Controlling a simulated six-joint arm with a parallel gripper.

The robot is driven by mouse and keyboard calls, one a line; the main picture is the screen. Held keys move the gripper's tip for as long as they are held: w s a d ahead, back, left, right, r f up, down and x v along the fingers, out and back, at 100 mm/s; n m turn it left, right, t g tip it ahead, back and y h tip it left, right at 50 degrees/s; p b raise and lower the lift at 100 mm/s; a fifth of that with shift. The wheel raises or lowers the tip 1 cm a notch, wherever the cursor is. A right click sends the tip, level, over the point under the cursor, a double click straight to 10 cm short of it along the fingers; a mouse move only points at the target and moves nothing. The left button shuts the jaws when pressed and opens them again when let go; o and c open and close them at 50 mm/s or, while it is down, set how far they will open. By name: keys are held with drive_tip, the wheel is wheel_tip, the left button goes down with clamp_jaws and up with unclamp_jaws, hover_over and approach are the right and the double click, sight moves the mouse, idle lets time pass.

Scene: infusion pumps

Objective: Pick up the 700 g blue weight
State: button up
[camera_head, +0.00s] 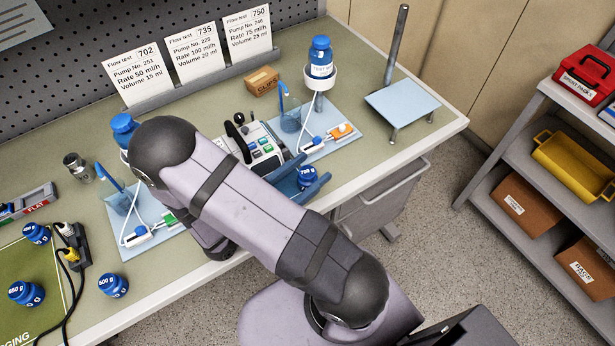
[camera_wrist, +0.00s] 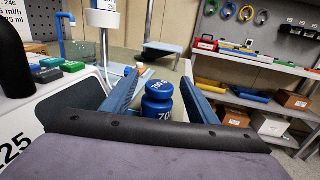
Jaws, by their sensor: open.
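The blue 700 g weight (camera_head: 307,176) stands upright on the bench, near its front edge. It is a squat blue body with a narrower knob and a white label, and it also shows in the wrist view (camera_wrist: 158,100). My gripper (camera_wrist: 157,84) is open, with one blue finger on each side of the weight. In the wrist view a gap shows beside the weight; I cannot tell whether either finger touches it. In the head view my arm and fingers partly hide the weight's surroundings.
Other blue weights, including a 500 g one (camera_head: 113,286), stand at the left. A pump (camera_head: 262,146) is just behind my gripper. A blue mat (camera_head: 330,142) with a pole and bottle (camera_head: 320,58) lies behind. A small raised platform (camera_head: 403,103) stands at the right.

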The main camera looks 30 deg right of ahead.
sight(308, 171)
clamp_jaws()
drive_tip(key=shift+r, duration=0.1)
drive_tip(key=shift+r, duration=4.95)
